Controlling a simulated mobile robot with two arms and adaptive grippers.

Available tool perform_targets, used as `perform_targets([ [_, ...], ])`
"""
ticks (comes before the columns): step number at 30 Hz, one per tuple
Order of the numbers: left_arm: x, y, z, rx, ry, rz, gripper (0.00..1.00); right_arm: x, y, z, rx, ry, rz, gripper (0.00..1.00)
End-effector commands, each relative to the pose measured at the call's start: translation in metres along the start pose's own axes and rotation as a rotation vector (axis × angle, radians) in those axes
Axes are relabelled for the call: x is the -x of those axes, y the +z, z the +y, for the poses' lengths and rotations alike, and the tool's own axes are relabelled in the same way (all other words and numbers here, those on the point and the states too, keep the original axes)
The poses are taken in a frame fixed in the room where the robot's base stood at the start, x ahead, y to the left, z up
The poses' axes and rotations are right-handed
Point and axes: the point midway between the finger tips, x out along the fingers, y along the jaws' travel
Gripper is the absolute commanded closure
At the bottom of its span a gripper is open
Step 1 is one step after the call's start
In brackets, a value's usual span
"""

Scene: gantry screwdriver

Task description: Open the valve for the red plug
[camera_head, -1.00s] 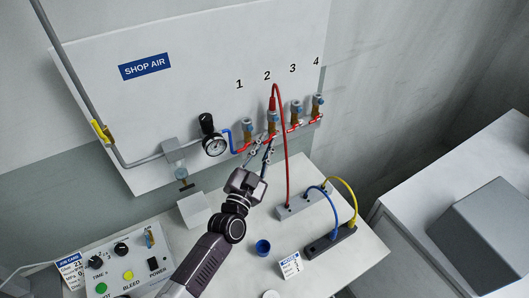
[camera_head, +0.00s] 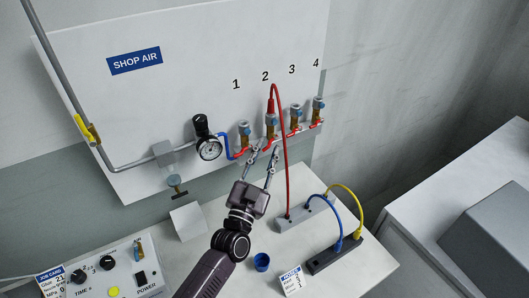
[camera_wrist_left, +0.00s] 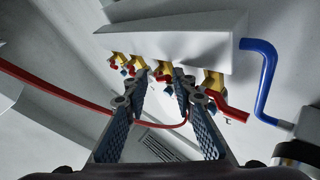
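The red plug (camera_head: 270,104) sits at the top of outlet 2. Its red hose (camera_head: 285,160) arches down to a grey block (camera_head: 305,213) on the table and crosses the left wrist view (camera_wrist_left: 60,92). Valve 2 (camera_head: 270,124), brass and blue, sits below the label 2; its handle is partly hidden, so I cannot tell its setting. Valve 1 (camera_head: 244,133), valve 3 (camera_head: 295,118) and valve 4 (camera_head: 317,108) have red handles. My left gripper (camera_head: 265,151) is open and empty below valves 1 and 2; contact is unclear. Its spread fingers show in the wrist view (camera_wrist_left: 157,97). My right gripper is unseen.
A pressure gauge (camera_head: 208,149) and a blue pipe (camera_head: 228,143) stand left of valve 1. Blue (camera_head: 325,204) and yellow (camera_head: 357,205) hoses join the table blocks.

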Motion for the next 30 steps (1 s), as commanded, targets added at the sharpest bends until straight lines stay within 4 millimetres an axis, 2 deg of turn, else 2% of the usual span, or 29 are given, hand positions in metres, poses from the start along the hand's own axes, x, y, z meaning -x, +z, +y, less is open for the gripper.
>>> perform_targets([
  [11, 0.006, 0.001, -0.002, -0.002, -0.003, -0.001, 0.72, 0.0, -0.001, 0.004, 0.002, 0.004, 0.001, 1.0],
  [24, 0.067, 0.001, 0.0, -0.002, -0.001, -0.001, 0.72, 0.0, 0.0, 0.002, 0.001, 0.002, -0.001, 1.0],
  [30, 0.079, 0.0, 0.001, -0.002, 0.0, 0.0, 0.72, 0.0, 0.0, 0.001, 0.001, 0.002, -0.001, 1.0],
])
